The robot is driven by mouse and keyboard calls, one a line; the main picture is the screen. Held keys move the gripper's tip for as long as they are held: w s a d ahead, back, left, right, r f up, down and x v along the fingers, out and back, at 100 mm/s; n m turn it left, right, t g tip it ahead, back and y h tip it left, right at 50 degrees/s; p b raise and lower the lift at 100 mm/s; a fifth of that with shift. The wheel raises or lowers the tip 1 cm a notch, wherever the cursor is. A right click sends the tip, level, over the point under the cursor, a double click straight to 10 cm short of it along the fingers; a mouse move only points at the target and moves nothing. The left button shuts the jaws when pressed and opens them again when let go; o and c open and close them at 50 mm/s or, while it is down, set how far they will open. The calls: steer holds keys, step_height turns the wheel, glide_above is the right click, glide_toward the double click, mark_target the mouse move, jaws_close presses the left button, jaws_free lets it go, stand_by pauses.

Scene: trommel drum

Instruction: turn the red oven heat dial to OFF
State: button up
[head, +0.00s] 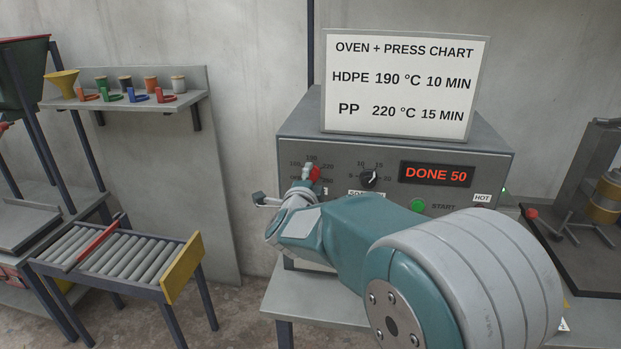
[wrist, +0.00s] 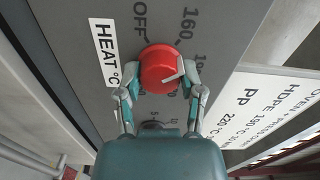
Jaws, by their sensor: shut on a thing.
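The red oven heat dial (wrist: 158,66) sits on the grey oven front (head: 290,140). In the head view only a small part of the red dial (head: 314,173) shows above my gripper (head: 301,186). In the wrist view my gripper (wrist: 160,83) is shut on the dial, one finger on each side of its rim. OFF is printed above and left of the dial there, 160 above and right. A pale mark lies on the dial's right side, near the right finger. I cannot tell exactly which number it points at.
A black timer dial (head: 369,179), a red "DONE 50" display (head: 436,174) and a green START button (head: 417,205) are to the right. A chart sign (head: 405,85) stands on the oven. A roller table (head: 120,262) is at left, a press (head: 590,210) at right.

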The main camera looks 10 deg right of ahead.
steer(key=n, duration=0.4)
steer(key=shift+a+f+n, duration=0.1)
steer(key=shift+f+n, duration=0.1)
steer(key=shift+n, duration=0.2)
steer(key=n, duration=0.4)
steer(key=shift+f+n, duration=0.15)
steer(key=shift+n, duration=0.15)
steer(key=n, duration=0.3)
steer(key=shift+f+n, duration=0.1)
steer(key=shift+n, duration=0.2)
steer(key=n, duration=0.4)
steer(key=shift+n, duration=0.3)
steer(key=o, duration=1.2)
steer(key=shift+c, duration=0.2)
